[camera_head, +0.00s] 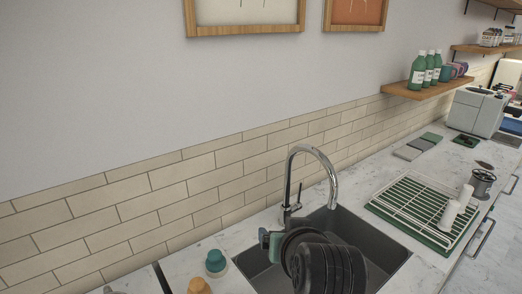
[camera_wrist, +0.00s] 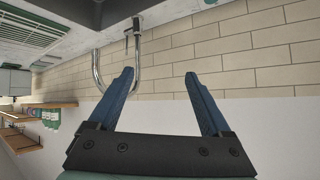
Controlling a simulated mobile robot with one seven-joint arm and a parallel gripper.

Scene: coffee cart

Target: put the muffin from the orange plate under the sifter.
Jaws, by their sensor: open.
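My gripper (camera_wrist: 159,73) shows in the wrist view with its two blue fingers spread apart and nothing between them. It faces the tiled wall, and the picture is upside down, with the tap (camera_wrist: 112,62) beyond the fingers. I cannot make out a muffin or an orange plate in either view. A grey metal cup-like thing (camera_head: 482,183) stands at the right of the counter in the head view; I cannot tell whether it is the sifter. A small orange rounded thing (camera_head: 199,286) is cut off at the bottom edge; I cannot tell what it is.
A dark sink (camera_head: 385,246) with a tall chrome tap (camera_head: 329,170) lies at lower centre. Dark ribbed shapes stand in front of the sink. A drying rack (camera_head: 415,203) with white cups is to the right. A shelf (camera_head: 428,88) holds green bottles. A pale machine (camera_head: 477,111) stands farther back.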

